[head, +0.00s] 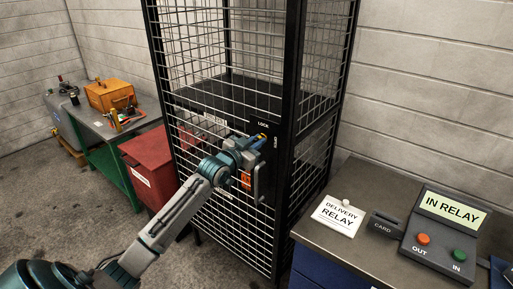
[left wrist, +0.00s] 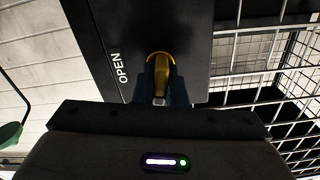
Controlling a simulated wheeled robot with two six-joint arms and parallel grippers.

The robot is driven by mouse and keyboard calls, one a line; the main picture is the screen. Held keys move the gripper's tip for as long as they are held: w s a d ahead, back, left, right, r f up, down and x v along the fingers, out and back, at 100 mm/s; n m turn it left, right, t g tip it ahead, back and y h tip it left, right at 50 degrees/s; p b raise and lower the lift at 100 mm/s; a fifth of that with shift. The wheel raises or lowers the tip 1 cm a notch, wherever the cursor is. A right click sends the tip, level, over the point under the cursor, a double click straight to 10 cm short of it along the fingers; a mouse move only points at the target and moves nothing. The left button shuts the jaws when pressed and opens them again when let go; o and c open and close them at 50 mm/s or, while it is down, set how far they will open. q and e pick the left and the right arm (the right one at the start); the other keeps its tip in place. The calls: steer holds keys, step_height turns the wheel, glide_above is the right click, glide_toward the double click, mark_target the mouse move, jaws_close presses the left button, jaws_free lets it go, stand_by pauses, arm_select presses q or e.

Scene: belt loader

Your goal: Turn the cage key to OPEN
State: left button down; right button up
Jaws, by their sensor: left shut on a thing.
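The cage (head: 290,100) is a black frame with wire mesh in the middle of the head view. Its door carries a black lock plate (head: 271,158) with the words LOCK above and OPEN at the right. The yellow cage key (left wrist: 160,58) sits in the plate (left wrist: 125,25). My left gripper (head: 259,141) is shut on the key, its two fingers on either side of it in the left wrist view. OPEN reads to the left of the key there. The fingers hide part of the key, and I cannot tell its exact angle. My right gripper is not in view.
A grey door handle (head: 260,182) sits below the key. At the right, a counter (head: 345,185) holds a DELIVERY RELAY card (head: 338,216), a card reader (head: 385,226) and an IN RELAY box (head: 440,240). A red bin (head: 150,165) and green workbench (head: 112,155) stand at the left.

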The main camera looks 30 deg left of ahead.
arm_select(q)
steer(key=m+b, duration=0.3)
steer(key=shift+f+m, duration=0.25)
steer(key=shift+m, duration=0.15)
steer(key=m+b, duration=0.3)
steer(key=m, duration=0.1)
steer(key=shift+d+m, duration=0.1)
steer(key=shift+m, duration=0.2)
steer(key=m+b, duration=0.1)
steer(key=m, duration=0.1)
steer(key=shift+m, duration=0.3)
steer(key=shift+m+b, duration=0.55)
steer(key=shift+m, duration=1.65)
steer(key=shift+b, duration=0.3)
steer(key=c, duration=1.5)
jaws_free()
